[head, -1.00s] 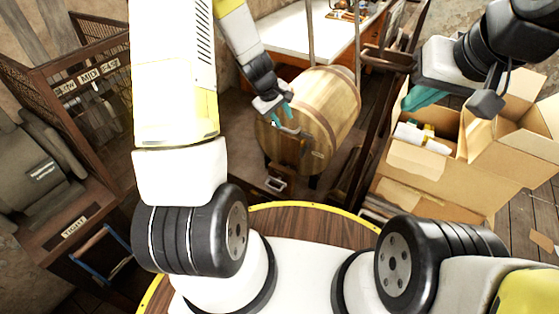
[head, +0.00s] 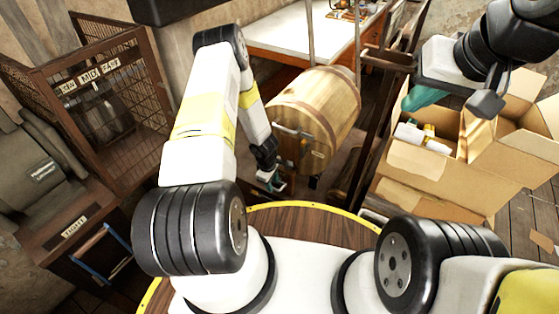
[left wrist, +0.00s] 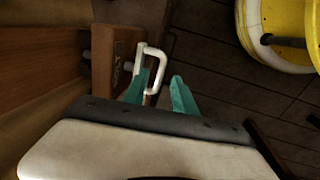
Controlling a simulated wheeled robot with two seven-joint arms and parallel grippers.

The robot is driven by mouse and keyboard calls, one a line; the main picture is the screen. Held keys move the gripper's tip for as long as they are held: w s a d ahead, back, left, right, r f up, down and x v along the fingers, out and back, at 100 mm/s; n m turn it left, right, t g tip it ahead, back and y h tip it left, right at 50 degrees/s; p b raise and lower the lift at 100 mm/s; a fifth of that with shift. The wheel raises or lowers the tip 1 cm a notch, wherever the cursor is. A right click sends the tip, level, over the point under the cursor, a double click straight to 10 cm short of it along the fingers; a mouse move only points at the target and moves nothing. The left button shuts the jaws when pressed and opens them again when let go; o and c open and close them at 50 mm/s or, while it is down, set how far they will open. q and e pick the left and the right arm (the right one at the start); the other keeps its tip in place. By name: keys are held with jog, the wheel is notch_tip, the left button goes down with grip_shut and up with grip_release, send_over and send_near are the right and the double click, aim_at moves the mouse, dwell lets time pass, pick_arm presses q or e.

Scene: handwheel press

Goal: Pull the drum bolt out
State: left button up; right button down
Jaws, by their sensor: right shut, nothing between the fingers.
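The drum (head: 318,105) is a wooden barrel on a stand below the white table. The drum bolt shows in the left wrist view as a pale U-shaped handle (left wrist: 160,55) on a brown block (left wrist: 117,62). My left gripper (head: 272,183) is low at the drum's front and mostly covers the bolt in the head view. In the left wrist view its teal fingers (left wrist: 160,90) are apart; the handle is at the left fingertip, its lower end reaching towards the gap. I cannot tell whether they touch. My right gripper (head: 425,97) is shut and empty above the cardboard box.
A metal handle (head: 292,131) is on the drum's front. An open cardboard box (head: 415,162) with bottles stands to the right. A mesh cage (head: 95,85) with lettered labels stands to the left. A white table (head: 290,35) is behind the drum.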

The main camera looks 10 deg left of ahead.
pick_arm(q)
jog(key=shift+w+d+f, duration=0.1)
jog(key=shift+w+f, duration=0.1)
jog(key=shift+f, duration=0.85)
jog(key=shift+c, duration=0.4)
grip_shut()
dwell(0.3)
